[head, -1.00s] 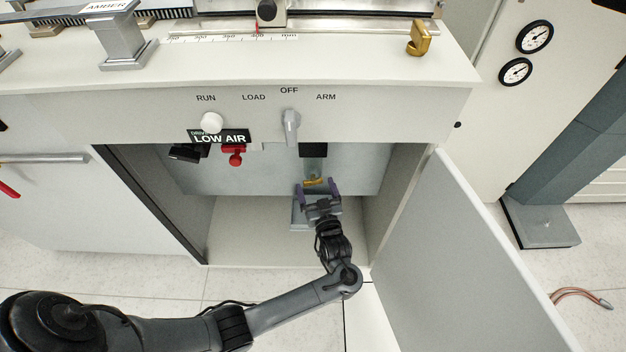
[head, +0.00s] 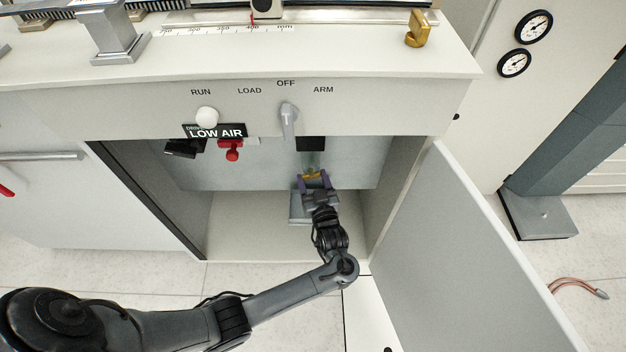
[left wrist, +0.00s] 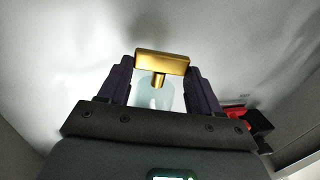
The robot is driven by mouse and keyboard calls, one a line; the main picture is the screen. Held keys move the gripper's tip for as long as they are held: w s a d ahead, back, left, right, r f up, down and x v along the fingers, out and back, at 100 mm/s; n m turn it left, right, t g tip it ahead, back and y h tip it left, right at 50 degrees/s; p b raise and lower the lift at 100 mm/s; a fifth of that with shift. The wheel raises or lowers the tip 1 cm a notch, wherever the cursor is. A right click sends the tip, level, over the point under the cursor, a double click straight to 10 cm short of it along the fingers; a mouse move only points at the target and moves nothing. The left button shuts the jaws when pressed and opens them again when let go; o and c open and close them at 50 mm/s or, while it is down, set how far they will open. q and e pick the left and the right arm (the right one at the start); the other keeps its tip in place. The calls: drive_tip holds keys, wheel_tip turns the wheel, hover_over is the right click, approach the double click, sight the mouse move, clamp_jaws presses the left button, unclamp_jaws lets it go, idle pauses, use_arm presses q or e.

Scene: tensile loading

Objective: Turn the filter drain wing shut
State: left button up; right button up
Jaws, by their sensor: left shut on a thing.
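The brass drain wing (head: 312,174) sits below the filter inside the open cabinet. In the left wrist view the wing (left wrist: 162,62) is a gold crossbar on a short stem, lying nearly level across the picture with a slight tilt. My left gripper (head: 314,179) reaches into the cabinet and is shut on the wing, with its dark purple fingers (left wrist: 161,72) at the bar's two ends. A pale, see-through filter bowl (left wrist: 143,96) shows behind the stem. The filter's black top (head: 311,143) is partly hidden by the cabinet front. My right gripper is not in view.
A red valve knob (head: 232,151) hangs left of the filter, beside a black part (head: 184,149). A grey block (head: 299,207) is on the cabinet floor under my gripper. The cabinet door (head: 470,250) stands open at right. Free floor space lies left inside the cabinet.

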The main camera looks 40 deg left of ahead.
use_arm(q)
drive_tip(key=m+t+h+p, duration=0.2)
drive_tip(key=p, duration=0.1)
drive_tip(key=t+h+p, duration=0.1)
drive_tip(key=p, duration=0.1)
drive_tip(key=shift+s+a+m, duration=0.25)
drive_tip(key=shift+m, duration=0.15)
drive_tip(key=o, duration=1.1)
drive_tip(key=shift+w, duration=0.1)
drive_tip(key=shift+c, duration=0.2)
drive_tip(key=p+v, duration=0.4)
drive_tip(key=v, duration=0.7)
